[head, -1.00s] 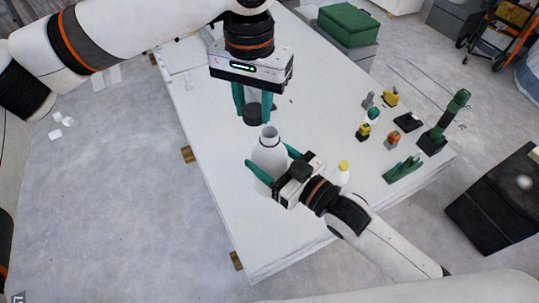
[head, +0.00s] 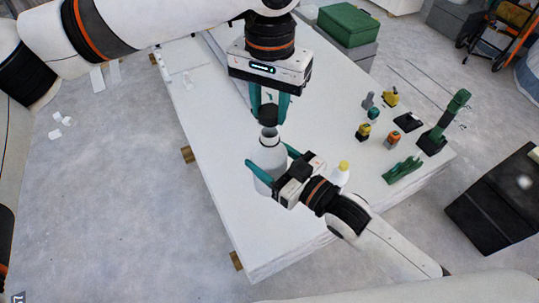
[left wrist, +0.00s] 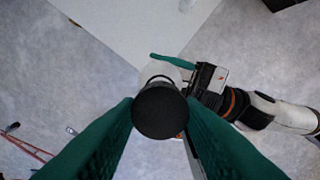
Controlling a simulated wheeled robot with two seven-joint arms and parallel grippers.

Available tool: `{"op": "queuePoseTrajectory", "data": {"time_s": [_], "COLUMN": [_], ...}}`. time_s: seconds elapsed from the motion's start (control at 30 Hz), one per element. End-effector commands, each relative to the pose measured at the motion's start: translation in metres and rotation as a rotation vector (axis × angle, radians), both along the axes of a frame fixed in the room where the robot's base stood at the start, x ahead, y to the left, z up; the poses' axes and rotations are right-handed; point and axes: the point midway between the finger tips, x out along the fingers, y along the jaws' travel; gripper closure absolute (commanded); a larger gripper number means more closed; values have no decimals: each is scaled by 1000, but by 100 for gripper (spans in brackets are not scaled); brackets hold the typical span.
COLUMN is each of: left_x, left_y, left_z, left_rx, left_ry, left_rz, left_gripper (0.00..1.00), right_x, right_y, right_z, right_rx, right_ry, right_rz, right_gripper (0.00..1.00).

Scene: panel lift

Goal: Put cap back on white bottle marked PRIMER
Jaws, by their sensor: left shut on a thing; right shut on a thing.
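The white bottle (head: 268,157) stands upright on the white panel table, its open neck facing up. My right gripper (head: 268,170) is shut around its body. My left gripper (head: 270,108) is shut on a black cap (head: 268,115) and holds it just above the bottle's neck. In the left wrist view the round cap (left wrist: 160,109) sits between the green fingers and covers most of the bottle's mouth; part of the rim (left wrist: 160,79) shows behind it. A small gap seems to remain between cap and neck. The PRIMER marking cannot be read.
A small white bottle with a yellow top (head: 341,173) stands just right of my right gripper. Several small tools and a green-and-black stand (head: 435,135) are on the table's (head: 225,185) right side. The left part of the table is mostly clear.

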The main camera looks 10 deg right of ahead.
Motion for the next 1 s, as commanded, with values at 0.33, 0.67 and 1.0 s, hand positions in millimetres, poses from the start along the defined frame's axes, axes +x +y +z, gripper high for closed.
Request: {"op": "queuePoseTrajectory", "data": {"time_s": [0.33,0.67,1.0], "left_x": [0,-1,-1], "left_y": [0,1,0], "left_z": [-15,-14,-15], "left_rx": [-1,0,-1], "left_ry": [-2,-2,-2], "left_rz": [0,0,0], "left_gripper": [86,86,86], "right_x": [0,0,0], "right_y": [0,0,0], "right_z": [2,2,2], "right_rx": [2,2,2], "right_ry": [-4,-4,-4], "right_rz": [0,0,0], "right_gripper": [83,83,83]}}
